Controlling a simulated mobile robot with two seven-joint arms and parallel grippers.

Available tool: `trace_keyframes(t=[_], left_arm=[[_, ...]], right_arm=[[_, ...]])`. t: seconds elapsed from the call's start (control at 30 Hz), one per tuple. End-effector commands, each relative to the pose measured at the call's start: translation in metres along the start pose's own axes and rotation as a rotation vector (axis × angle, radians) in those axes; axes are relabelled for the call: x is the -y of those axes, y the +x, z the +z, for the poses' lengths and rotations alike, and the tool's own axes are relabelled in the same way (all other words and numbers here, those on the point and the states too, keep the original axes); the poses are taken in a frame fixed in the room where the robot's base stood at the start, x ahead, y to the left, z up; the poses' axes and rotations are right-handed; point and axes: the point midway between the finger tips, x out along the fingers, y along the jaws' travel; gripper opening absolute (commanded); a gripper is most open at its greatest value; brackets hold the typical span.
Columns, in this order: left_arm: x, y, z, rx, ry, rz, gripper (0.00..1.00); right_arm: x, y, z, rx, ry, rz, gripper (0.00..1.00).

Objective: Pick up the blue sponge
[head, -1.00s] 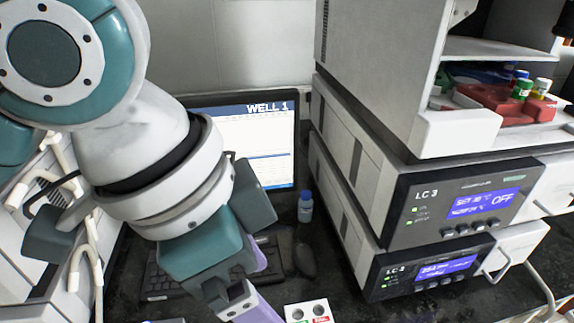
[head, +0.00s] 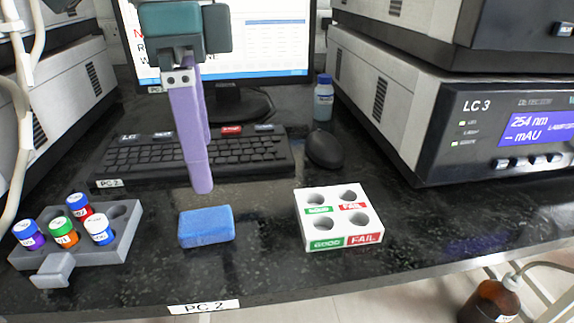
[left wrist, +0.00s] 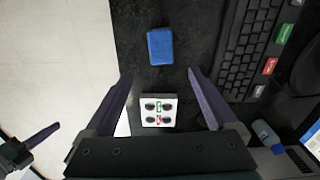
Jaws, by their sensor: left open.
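The blue sponge (head: 206,227) lies flat on the black bench, between the grey vial rack and the white GOOD/FAIL rack. My left gripper (head: 201,184) points down above the bench, a little behind and above the sponge in the head view, with its purple fingers overlapping. In the left wrist view the sponge (left wrist: 160,46) lies beyond the spread fingertips of my left gripper (left wrist: 160,73). It is open and empty, apart from the sponge. My right gripper (left wrist: 40,138) shows partly at the lower left of that view, over the floor; its jaw opening is unclear.
A grey rack (head: 122,234) with several capped vials stands left. The white GOOD/FAIL rack (head: 313,225) stands right, its visible holes empty. A keyboard (head: 135,160), mouse (head: 325,149), small bottle (head: 323,102) and monitor lie behind. The bench front edge is near the sponge.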

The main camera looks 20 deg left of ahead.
Motion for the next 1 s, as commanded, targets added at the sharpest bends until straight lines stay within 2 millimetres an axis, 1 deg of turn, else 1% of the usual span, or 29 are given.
trace_keyframes(t=[0.13, 0.3, 0.47, 0.7, 0.8, 0.97, 1.0], left_arm=[[0.0, 0.016, 0.001, 0.003, -0.002, 0.002, 0.91], [0.0, 0.042, 0.001, 0.002, -0.001, 0.002, 0.91], [0.001, 0.055, 0.001, 0.001, -0.001, 0.0, 0.91], [0.002, 0.093, 0.003, 0.002, -0.001, 0.001, 0.91], [0.003, 0.099, 0.003, 0.001, 0.0, -0.001, 0.91], [0.003, 0.098, 0.003, 0.0, 0.001, -0.001, 0.91], [0.003, 0.098, 0.003, 0.0, 0.001, -0.001, 0.89]], right_arm=[[0.0, 0.007, 0.002, -0.001, -0.001, 0.001, 0.0], [0.0, 0.016, 0.005, -0.002, -0.001, 0.001, 0.0], [0.0, 0.021, 0.006, -0.002, -0.001, 0.001, 0.0], [0.001, 0.038, 0.012, -0.003, -0.001, 0.001, 0.0], [0.001, 0.04, 0.012, -0.002, -0.001, 0.001, 0.0], [0.001, 0.038, 0.012, -0.002, 0.0, 0.001, 0.0], [0.001, 0.038, 0.012, -0.002, 0.0, 0.001, 0.0]])
